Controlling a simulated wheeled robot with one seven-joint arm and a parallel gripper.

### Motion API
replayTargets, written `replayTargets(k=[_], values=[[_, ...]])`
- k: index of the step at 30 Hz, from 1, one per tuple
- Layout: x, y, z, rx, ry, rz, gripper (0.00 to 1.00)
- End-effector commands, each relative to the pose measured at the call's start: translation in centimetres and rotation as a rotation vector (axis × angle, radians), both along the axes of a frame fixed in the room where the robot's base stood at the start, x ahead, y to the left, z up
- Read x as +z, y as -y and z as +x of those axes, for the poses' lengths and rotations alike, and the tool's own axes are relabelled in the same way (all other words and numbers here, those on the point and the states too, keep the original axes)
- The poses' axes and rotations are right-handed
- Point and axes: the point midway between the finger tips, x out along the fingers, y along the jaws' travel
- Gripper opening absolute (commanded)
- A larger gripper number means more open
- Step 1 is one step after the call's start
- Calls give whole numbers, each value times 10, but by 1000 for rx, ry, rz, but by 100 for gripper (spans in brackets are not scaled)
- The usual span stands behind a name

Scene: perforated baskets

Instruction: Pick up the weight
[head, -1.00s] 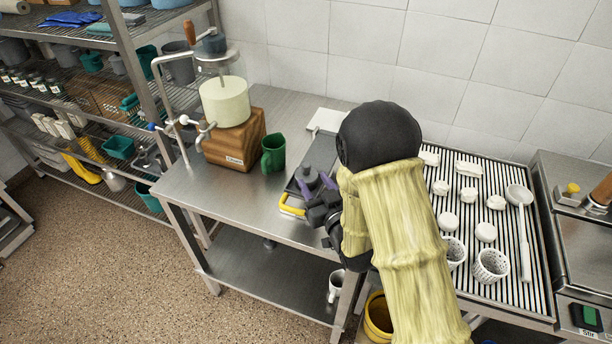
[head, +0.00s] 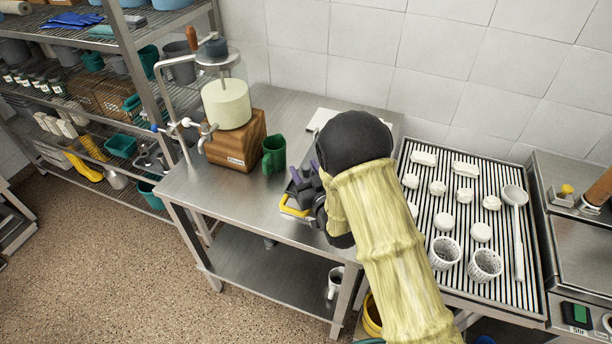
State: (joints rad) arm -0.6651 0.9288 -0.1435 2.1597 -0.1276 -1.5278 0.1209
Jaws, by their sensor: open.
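A dark grey, knobbed object that looks like the weight (head: 303,186) sits on a dark flat device with a yellow front edge (head: 294,211) on the steel table. My gripper (head: 306,169) is right at it, with its purple fingertips open, one on the left and one on the right. The gripper body and my arm cover much of the weight and the right part of the device. I cannot tell whether the fingers touch the weight.
A green pitcher (head: 274,154) stands just left of the device. A wooden block (head: 236,150) with a press and a pale cheese-like cylinder (head: 226,104) is further left. A white board (head: 322,119) lies behind. A ribbed drainer (head: 432,205) with white pieces, perforated baskets (head: 486,263) and a ladle is to the right.

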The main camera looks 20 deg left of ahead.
Motion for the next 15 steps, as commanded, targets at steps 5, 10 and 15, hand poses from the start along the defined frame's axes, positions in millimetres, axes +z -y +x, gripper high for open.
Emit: replayTargets(k=[5, 10, 15], values=[[-1, 0, 0, 0, 0, 0, 44], [-1, 0, 0, 0, 0, 0, 44], [0, 0, 0, -1, 0, 0, 42]])
